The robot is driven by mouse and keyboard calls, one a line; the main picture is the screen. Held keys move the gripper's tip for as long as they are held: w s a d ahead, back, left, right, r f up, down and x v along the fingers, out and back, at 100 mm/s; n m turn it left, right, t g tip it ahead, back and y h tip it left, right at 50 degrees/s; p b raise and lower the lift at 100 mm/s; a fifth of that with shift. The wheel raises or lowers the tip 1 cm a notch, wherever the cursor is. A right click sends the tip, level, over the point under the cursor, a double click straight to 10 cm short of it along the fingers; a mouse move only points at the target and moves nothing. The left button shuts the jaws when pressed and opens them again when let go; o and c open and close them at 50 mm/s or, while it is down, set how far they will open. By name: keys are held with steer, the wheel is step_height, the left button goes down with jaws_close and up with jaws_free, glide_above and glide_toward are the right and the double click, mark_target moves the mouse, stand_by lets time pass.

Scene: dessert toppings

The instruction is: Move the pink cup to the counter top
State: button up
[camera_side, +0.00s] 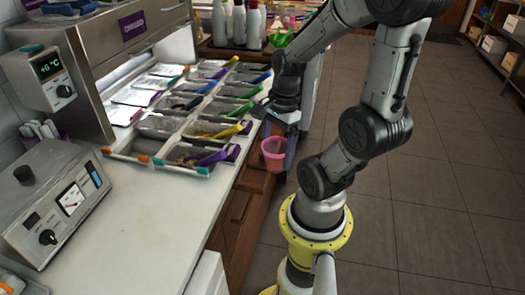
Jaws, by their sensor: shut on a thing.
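The pink cup (274,154) hangs upright in the air just off the right edge of the counter, below my gripper (268,118). My gripper points down toward the cup and is shut on it, at or near its rim. The fingertips are small and partly hidden in this view. The counter top (140,225) is a pale surface to the left of the cup, with a wide bare area at the front.
Topping trays (195,172) with coloured scoops fill the counter's back part, close to my gripper's left. A grey control box (60,205) stands at the left. Several bottles (240,22) and a green item (283,38) are at the back.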

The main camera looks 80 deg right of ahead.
steer(key=s+a+r, duration=0.2)
steer(key=s, duration=0.1)
steer(key=shift+n, duration=0.7)
steer(key=w+d, duration=0.1)
steer(key=w+d+r, duration=0.1)
steer(key=w, duration=0.1)
steer(key=w+d+r, duration=0.1)
steer(key=shift+w+r, duration=0.25)
steer(key=w+a+n, duration=0.3)
steer(key=w+n, duration=0.2)
steer(key=w, duration=0.9)
steer(key=shift+w+a+f+n+g, duration=0.15)
steer(key=shift+w+a+f+n, duration=0.3)
steer(key=shift+a+f, duration=0.75)
steer(key=shift+w+a+f+n+g, duration=0.2)
steer(key=shift+w+a+f+n, duration=0.3)
steer(key=shift+f, duration=1.3)
steer(key=shift+w+a+f+n+g, duration=0.15)
steer(key=shift+w+a+f+n, duration=0.25)
steer(key=shift+a+f, duration=0.85)
steer(key=shift+d+f, duration=0.15)
steer(key=shift+f, duration=0.65)
steer(key=shift+d+f, duration=0.15)
steer(key=shift+f, duration=0.65)
